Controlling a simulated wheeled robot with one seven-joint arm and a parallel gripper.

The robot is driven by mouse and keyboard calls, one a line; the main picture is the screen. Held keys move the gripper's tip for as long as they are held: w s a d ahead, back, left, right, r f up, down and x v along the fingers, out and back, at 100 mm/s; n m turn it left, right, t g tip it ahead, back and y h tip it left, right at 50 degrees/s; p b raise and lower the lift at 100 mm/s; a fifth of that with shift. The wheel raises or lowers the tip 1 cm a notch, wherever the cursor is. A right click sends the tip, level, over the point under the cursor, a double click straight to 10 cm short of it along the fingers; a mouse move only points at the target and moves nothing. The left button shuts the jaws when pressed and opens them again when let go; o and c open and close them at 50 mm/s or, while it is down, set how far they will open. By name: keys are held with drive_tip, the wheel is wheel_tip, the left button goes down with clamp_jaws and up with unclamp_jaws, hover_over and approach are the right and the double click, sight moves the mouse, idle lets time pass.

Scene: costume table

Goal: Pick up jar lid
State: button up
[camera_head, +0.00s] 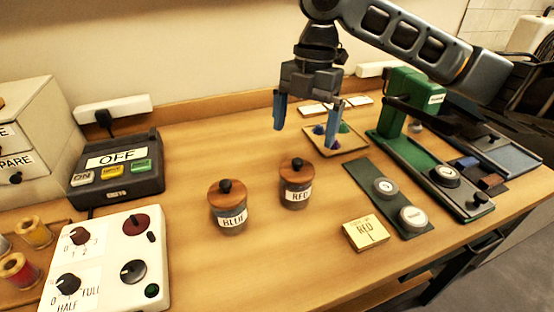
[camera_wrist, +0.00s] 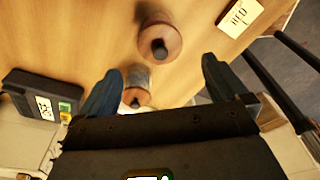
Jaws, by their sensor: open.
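Two jars stand upright on the table, each with a round wooden lid and a black knob. The RED jar (camera_head: 295,199) has its lid (camera_head: 297,171) on, and the BLUE jar (camera_head: 230,224) to its left has its lid (camera_head: 227,192) on. My gripper (camera_head: 305,137) is open and empty, pointing down above and behind the RED jar. In the wrist view, one lid (camera_wrist: 168,35) shows beyond and between the open fingers (camera_wrist: 162,66). The other lid (camera_wrist: 137,97) shows lower, near the left finger and partly hidden by the gripper body.
A yellow RED card (camera_head: 365,233) lies right of the jars. A green strip with discs (camera_head: 372,189) and a green press (camera_head: 404,103) stand further right. A control panel (camera_head: 106,262) and an OFF box (camera_head: 117,170) are left.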

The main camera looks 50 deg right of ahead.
sight(298, 159)
drive_tip(key=shift+w+f, duration=0.15)
drive_tip(key=shift+f, duration=0.45)
drive_tip(key=f, duration=0.2)
drive_tip(key=a+f, duration=0.1)
drive_tip(key=f, duration=0.1)
drive_tip(key=f+p, duration=0.1)
drive_tip(key=f, duration=0.1)
drive_tip(key=shift+s+a+f, duration=0.2)
drive_tip(key=shift+a, duration=0.05)
drive_tip(key=shift+c, duration=0.2)
drive_tip(key=c, duration=1.1)
drive_tip(key=shift+o, duration=0.2)
drive_tip(key=shift+r, duration=0.1)
